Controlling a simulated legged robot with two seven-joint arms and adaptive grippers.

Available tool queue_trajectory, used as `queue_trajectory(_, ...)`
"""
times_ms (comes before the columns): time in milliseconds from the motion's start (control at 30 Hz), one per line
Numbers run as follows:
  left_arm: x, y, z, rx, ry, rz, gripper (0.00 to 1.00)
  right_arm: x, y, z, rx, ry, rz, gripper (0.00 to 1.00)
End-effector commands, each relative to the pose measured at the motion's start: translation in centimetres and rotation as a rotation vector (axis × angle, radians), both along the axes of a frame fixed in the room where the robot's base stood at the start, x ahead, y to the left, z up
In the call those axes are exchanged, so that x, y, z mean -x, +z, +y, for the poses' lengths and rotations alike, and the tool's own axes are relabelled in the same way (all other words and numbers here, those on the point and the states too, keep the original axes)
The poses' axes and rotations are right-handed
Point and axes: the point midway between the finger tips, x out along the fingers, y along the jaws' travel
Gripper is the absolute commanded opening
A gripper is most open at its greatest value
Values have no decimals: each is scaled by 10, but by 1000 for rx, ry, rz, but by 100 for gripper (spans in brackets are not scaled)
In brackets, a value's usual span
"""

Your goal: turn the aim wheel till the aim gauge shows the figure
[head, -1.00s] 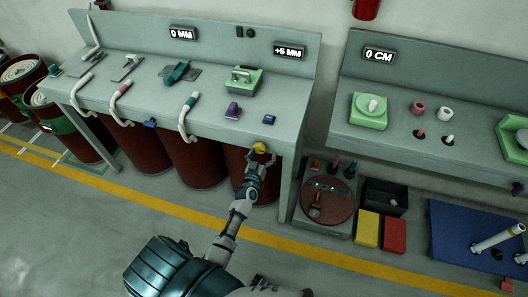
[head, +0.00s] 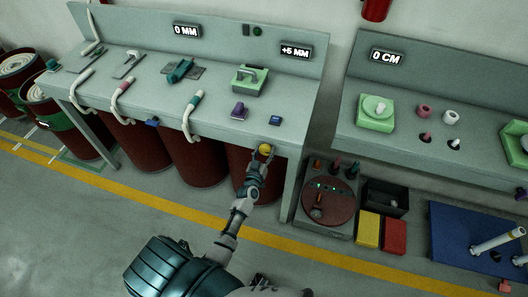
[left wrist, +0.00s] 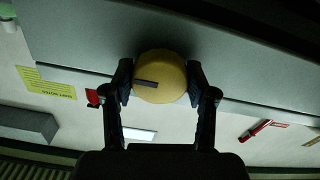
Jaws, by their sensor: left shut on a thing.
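The yellow round knob (head: 265,149), which looks like the aim wheel, sits on the front edge of the left bench. In the left wrist view the knob (left wrist: 160,78) shows a dark line pointing left from near its middle. My left gripper (head: 260,157) is shut on it, one finger on each side; the fingers also show in the left wrist view (left wrist: 160,88). Two gauges stand on the left bench's back panel: one reads 0 MM (head: 186,30), the other +5 MM (head: 296,50). Which one is the aim gauge I cannot tell. My right gripper is not in view.
The left bench (head: 215,125) holds a green fixture (head: 249,80), a purple block (head: 239,111) and white curved handles (head: 192,117). The right bench carries a 0 CM display (head: 388,57). Dark red drums (head: 195,160) stand under the left bench.

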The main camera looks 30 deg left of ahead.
Motion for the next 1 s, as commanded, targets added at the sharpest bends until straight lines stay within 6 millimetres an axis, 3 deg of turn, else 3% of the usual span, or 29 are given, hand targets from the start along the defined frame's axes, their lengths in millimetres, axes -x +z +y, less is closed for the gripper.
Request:
queue_trajectory(233, -1, 4, 2, 18, 8, -13, 22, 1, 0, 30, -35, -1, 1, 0)
queue_trajectory(600, -2, 5, 3, 219, 6, -62, 22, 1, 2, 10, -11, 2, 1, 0)
queue_trajectory(1000, -2, 5, 5, 443, 8, -117, 22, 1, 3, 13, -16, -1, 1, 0)
